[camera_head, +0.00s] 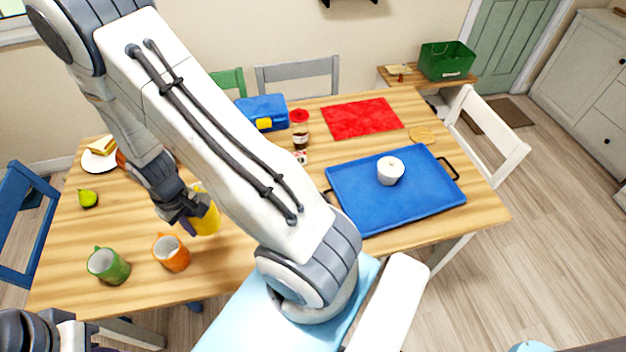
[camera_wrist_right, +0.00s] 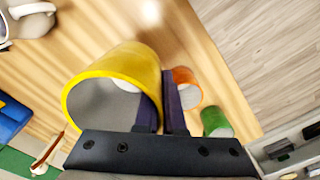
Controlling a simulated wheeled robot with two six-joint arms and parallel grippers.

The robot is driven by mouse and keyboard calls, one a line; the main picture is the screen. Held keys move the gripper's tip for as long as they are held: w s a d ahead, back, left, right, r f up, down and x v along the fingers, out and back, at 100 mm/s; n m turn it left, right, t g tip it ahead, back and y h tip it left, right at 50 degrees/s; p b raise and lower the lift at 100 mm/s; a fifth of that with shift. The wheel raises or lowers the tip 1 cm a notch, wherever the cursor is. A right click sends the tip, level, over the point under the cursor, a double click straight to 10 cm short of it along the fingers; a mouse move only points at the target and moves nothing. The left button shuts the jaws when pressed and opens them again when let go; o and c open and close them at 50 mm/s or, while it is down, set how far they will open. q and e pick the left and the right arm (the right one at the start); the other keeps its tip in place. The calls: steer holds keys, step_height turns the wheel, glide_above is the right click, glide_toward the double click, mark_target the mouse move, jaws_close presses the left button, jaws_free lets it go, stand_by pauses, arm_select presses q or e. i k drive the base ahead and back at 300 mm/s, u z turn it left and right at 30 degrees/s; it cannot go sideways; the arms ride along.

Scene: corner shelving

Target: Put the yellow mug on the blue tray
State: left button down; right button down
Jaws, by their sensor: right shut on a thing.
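The yellow mug (camera_head: 206,219) is at the left part of the table, partly hidden by my right gripper and arm. My right gripper (camera_head: 184,217) is shut on it. In the right wrist view the yellow mug (camera_wrist_right: 117,62) shows its rim and grey inside, with the two dark fingers close together at its side; which part they pinch is not clear. I cannot tell whether it touches the table. The blue tray (camera_head: 387,211) lies at the table's right end with a white cup (camera_head: 390,171) on it. My left gripper's fingers do not show.
An orange mug (camera_head: 171,253) and a green mug (camera_head: 109,265) stand near the held mug. A blue box (camera_head: 262,113), a jar (camera_head: 300,130) and a red mat (camera_head: 361,117) are at the back. The tray's front and right parts are clear.

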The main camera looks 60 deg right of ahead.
mark_target(362, 205)
steer(key=u, duration=1.55)
steer(key=k, duration=1.5)
steer(key=z, duration=1.9)
